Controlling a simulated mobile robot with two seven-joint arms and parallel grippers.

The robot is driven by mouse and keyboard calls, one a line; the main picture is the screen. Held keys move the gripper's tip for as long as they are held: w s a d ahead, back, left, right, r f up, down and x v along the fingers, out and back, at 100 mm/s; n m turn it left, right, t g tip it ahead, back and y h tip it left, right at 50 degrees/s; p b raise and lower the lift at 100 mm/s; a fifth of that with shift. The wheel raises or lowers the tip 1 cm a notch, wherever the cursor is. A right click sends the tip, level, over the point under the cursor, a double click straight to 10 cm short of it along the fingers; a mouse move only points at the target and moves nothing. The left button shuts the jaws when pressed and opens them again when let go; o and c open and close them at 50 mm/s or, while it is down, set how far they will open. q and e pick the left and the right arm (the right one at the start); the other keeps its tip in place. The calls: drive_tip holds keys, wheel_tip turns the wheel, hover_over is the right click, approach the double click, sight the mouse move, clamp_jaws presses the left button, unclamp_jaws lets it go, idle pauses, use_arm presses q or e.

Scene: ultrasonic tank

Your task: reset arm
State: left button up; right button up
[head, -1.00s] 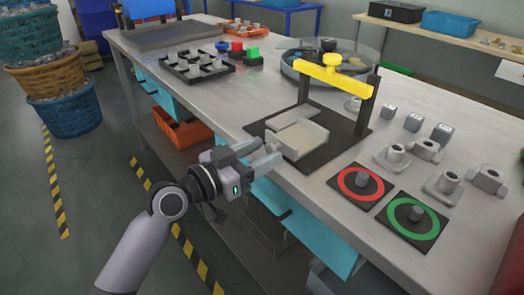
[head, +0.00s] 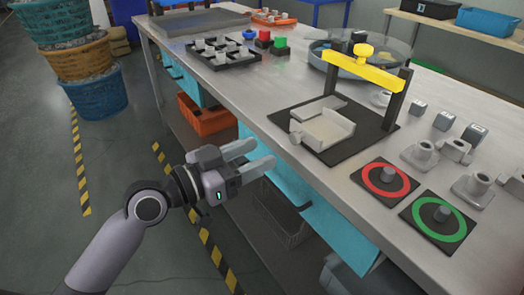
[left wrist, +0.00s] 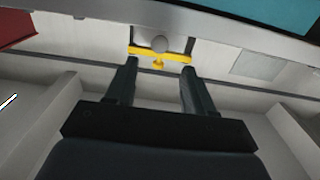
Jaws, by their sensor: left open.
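My left gripper (head: 262,157) is open and empty in the head view. It is off the front edge of the workbench, to the left of the black base with the grey tray-like part (head: 325,130). In the left wrist view both fingers (left wrist: 157,85) stand apart with nothing between them. The yellow-topped frame (head: 362,68) stands over the black base, and its yellow bar (left wrist: 174,55) shows beyond the fingertips in the left wrist view. My right gripper is in neither view.
The workbench (head: 310,185) carries a red-ringed plate (head: 371,186), a green-ringed plate (head: 420,225), several grey metal parts, a round tank (head: 398,50) and a black rack (head: 200,55). An orange bin (head: 205,118) sits below.

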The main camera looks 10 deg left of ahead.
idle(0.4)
use_arm(q)
drive_tip(key=s+a+f+n+g+y+p, duration=0.1)
drive_tip(key=s+a+f+n+y+p, duration=0.2)
drive_tip(key=s+f, duration=0.6)
drive_tip(key=s+a+f+n+g+y+p, duration=0.1)
drive_tip(key=s+a+f+n+y+p, duration=0.2)
drive_tip(key=f, duration=0.9)
drive_tip(key=s+a+y+p, duration=0.3)
drive_tip(key=s+a+y, duration=0.1)
drive_tip(key=s, duration=0.1)
drive_tip(key=shift+s+f+n+y, duration=0.25)
drive_tip(key=shift+s+n+y, duration=0.05)
drive_tip(key=shift+s, duration=0.1)
